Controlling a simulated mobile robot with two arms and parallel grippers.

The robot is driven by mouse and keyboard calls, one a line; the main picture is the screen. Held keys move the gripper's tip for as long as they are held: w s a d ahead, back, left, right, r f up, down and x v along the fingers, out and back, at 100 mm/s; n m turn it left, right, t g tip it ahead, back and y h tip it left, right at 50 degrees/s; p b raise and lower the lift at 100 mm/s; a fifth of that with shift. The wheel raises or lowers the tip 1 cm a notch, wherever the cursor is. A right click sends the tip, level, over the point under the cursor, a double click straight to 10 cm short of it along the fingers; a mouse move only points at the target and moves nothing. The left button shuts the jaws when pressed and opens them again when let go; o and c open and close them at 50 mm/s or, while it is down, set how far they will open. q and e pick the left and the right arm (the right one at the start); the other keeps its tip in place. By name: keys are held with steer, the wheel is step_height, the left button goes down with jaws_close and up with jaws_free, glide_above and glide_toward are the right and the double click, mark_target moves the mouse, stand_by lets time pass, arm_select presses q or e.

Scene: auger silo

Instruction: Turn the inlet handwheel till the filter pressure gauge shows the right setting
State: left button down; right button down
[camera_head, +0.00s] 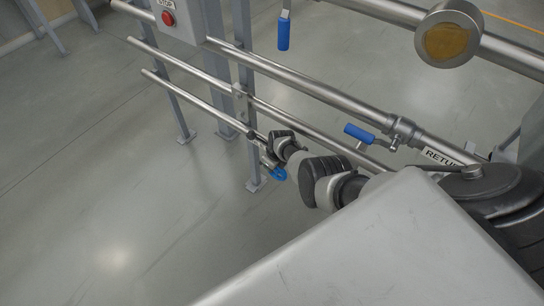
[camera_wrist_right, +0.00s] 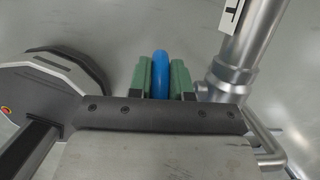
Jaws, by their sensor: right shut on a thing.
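A blue handwheel (camera_head: 279,173) shows low on the pipe rack in the head view, partly hidden by my right arm. In the right wrist view its blue rim (camera_wrist_right: 160,68) stands edge-on between the green finger pads of my right gripper (camera_wrist_right: 160,78). The right gripper is shut on this rim. I cannot tell from a label whether this is the inlet wheel. No filter pressure gauge with a readable dial is in view. My left gripper is not in view.
Steel pipes (camera_head: 305,83) cross the scene on grey posts. A blue lever (camera_head: 359,133) sits on the return pipe, and another blue handle (camera_head: 283,34) hangs above. A round amber-faced fitting (camera_head: 447,42) and a red stop button (camera_head: 168,18) show. The floor at left is clear.

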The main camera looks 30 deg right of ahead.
steer(key=shift+f+g, duration=0.15)
steer(key=shift+g, duration=0.35)
steer(key=c, duration=1)
jaws_free()
steer(key=shift+c, duration=0.2)
steer(key=shift+w, duration=0.1)
steer(key=r+p, duration=0.3)
steer(key=s+r+p, duration=0.1)
steer(key=r+p, duration=0.5)
steer(key=shift+s+d+r, duration=0.25)
steer(key=shift+s+r, duration=0.05)
steer(key=shift+r, duration=0.1)
steer(key=shift+s+r+p, duration=0.1)
steer(key=shift+r+p, duration=0.25)
steer(key=shift+r, duration=0.1)
steer(key=shift+f, duration=0.1)
